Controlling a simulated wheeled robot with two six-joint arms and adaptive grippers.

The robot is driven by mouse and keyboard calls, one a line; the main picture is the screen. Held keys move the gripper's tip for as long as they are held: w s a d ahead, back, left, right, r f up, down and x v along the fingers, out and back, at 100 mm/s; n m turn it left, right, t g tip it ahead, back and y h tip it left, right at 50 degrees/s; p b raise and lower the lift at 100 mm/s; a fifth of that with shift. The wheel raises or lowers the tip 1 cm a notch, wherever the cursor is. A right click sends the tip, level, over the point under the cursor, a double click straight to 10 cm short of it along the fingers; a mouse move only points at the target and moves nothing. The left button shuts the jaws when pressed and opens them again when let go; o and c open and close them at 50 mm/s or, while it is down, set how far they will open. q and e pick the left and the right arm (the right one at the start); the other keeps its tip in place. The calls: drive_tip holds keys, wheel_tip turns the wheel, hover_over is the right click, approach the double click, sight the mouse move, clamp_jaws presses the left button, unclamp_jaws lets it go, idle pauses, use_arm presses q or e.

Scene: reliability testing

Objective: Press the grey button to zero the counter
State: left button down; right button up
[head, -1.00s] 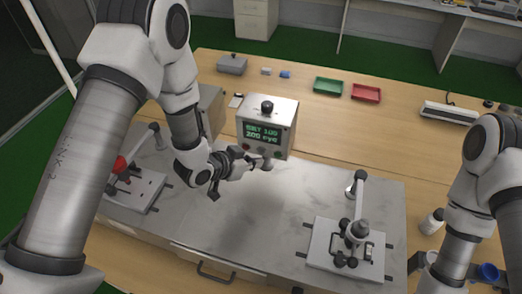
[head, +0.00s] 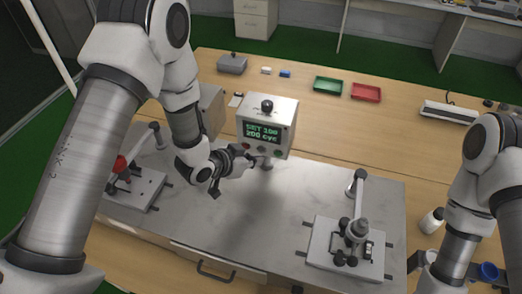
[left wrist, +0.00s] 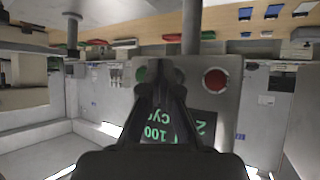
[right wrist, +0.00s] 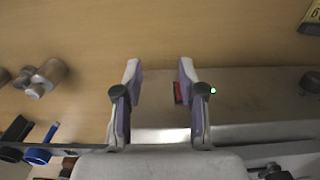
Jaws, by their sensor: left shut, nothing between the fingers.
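The counter box (head: 284,128) stands on the grey bench top, with a green-lit display (head: 263,133) that appears to read SET 100 and 200 cyc. My left gripper (head: 258,159) is shut and empty at the lower front of the box. In the left wrist view the box is upside down, with a red button (left wrist: 215,80) right of the shut fingers (left wrist: 162,78) and a green button (left wrist: 142,74) left of them. The grey button is not seen; the fingers cover the panel between these two. I cannot tell whether they touch it. My right gripper (right wrist: 159,75) is open and empty.
A clamp fixture (head: 318,238) stands at the bench's right, another (head: 150,190) at its left. Green (head: 328,85) and red (head: 366,92) trays lie on the wooden table behind. The bench middle is clear.

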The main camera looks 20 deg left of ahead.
use_arm(q)
drive_tip(key=shift+w, duration=0.15)
idle(0.3)
drive_tip(key=shift+w, duration=0.3)
drive_tip(key=shift+w, duration=0.4)
idle(0.7)
drive_tip(key=shift+s, duration=0.8)
drive_tip(key=shift+s, duration=0.1)
drive_tip(key=s, duration=0.4)
drive_tip(key=shift+s+b, duration=0.35)
drive_tip(key=shift+s, duration=0.05)
idle(0.4)
